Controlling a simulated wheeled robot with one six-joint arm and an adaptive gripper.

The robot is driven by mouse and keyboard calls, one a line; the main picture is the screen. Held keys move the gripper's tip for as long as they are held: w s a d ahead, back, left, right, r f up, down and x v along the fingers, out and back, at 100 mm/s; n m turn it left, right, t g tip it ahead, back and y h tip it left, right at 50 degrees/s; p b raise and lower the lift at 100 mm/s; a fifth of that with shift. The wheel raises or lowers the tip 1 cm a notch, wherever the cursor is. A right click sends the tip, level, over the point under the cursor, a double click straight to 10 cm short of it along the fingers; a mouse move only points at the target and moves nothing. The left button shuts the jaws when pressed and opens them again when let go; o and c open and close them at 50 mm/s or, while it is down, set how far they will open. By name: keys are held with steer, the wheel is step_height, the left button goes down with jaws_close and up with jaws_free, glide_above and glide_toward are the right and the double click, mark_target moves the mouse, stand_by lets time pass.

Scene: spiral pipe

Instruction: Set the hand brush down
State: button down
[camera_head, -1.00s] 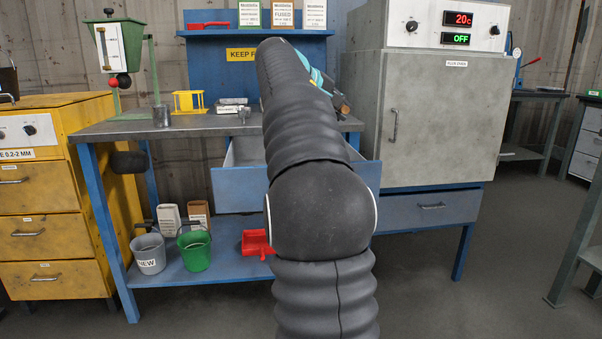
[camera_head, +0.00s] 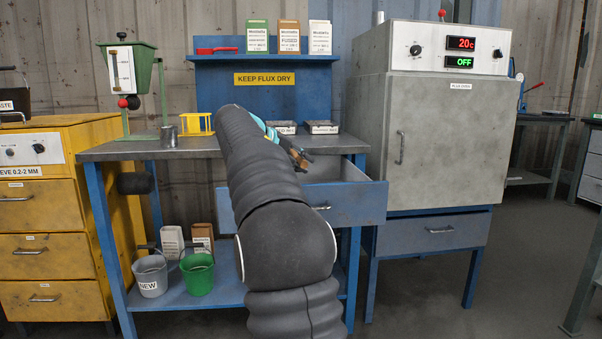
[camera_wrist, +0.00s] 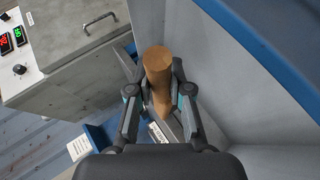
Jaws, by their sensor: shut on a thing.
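The hand brush shows its brown wooden handle (camera_wrist: 158,75) in the wrist view; its bristles are not clearly visible. My gripper (camera_wrist: 160,95) is shut around the handle, with one finger on each side. In the head view the brush (camera_head: 299,158) is a small brown shape at the end of my gripper (camera_head: 287,146), partly hidden by my arm. It is over the open drawer (camera_head: 350,206) under the bench. Grey panels, seemingly of the drawer, surround the handle in the wrist view. I cannot tell whether the brush touches them.
The bench top (camera_head: 200,147) holds a yellow rack (camera_head: 199,124), a metal cup (camera_head: 169,137) and labelled trays (camera_head: 322,128). The grey flux oven (camera_head: 450,125) stands at right. A grey bucket (camera_head: 150,275) and a green bucket (camera_head: 197,274) stand on the lower shelf.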

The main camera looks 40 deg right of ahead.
steer(key=shift+f, duration=0.85)
steer(key=shift+f+b, duration=0.35)
steer(key=shift+f, duration=0.05)
steer(key=shift+f, duration=0.2)
steer(key=c, duration=1.1)
jaws_free()
